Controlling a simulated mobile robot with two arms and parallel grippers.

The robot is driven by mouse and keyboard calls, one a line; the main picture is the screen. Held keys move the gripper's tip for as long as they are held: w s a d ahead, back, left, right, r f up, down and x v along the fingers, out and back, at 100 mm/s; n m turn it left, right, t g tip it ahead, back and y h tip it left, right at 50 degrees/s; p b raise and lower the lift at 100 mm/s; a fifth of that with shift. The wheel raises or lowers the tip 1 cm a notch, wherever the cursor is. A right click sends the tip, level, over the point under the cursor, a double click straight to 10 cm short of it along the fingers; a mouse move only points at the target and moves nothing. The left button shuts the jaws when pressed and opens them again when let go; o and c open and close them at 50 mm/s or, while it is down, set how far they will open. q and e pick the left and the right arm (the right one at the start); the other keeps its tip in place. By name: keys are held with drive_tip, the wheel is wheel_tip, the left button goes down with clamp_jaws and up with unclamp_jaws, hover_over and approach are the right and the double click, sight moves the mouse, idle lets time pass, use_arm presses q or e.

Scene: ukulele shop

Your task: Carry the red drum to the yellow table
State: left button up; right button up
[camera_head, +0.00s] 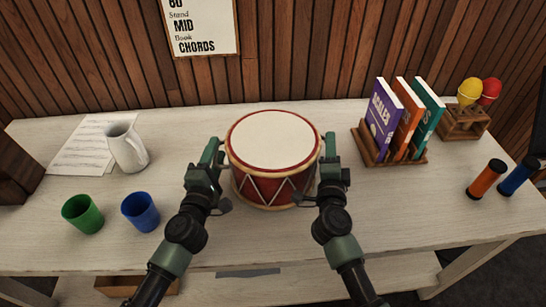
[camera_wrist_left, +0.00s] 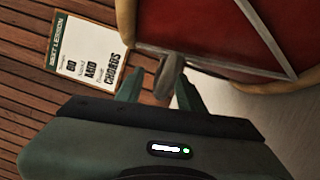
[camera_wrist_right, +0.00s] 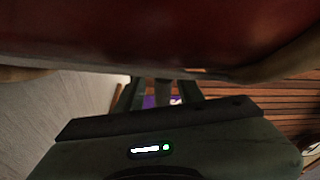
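The red drum (camera_head: 270,178) stands upright on the pale wooden table (camera_head: 400,212), with a cream top and white zigzag cords. My left gripper (camera_head: 213,151) is at its left side and my right gripper (camera_head: 329,147) at its right side. In the left wrist view, a grey tab (camera_wrist_left: 170,75) by the drum sits between my open fingers, nearer one finger. In the right wrist view, a dim tab (camera_wrist_right: 162,90) shows between my fingers with gaps on both sides. The drum wall fills the top of that view. No yellow table is in view.
A white jug (camera_head: 126,148), sheet music (camera_head: 82,150), a green cup (camera_head: 82,214) and a blue cup (camera_head: 140,211) stand left. A book rack (camera_head: 372,150), a maraca holder (camera_head: 466,124) and two shakers (camera_head: 486,179) are right. A wood-slat wall (camera_head: 300,50) is behind.

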use_arm(q)
drive_tip(key=shift+w, duration=0.2)
use_arm(e)
drive_tip(key=shift+w, duration=0.2)
use_arm(q)
clamp_jaws()
use_arm(e)
clamp_jaws()
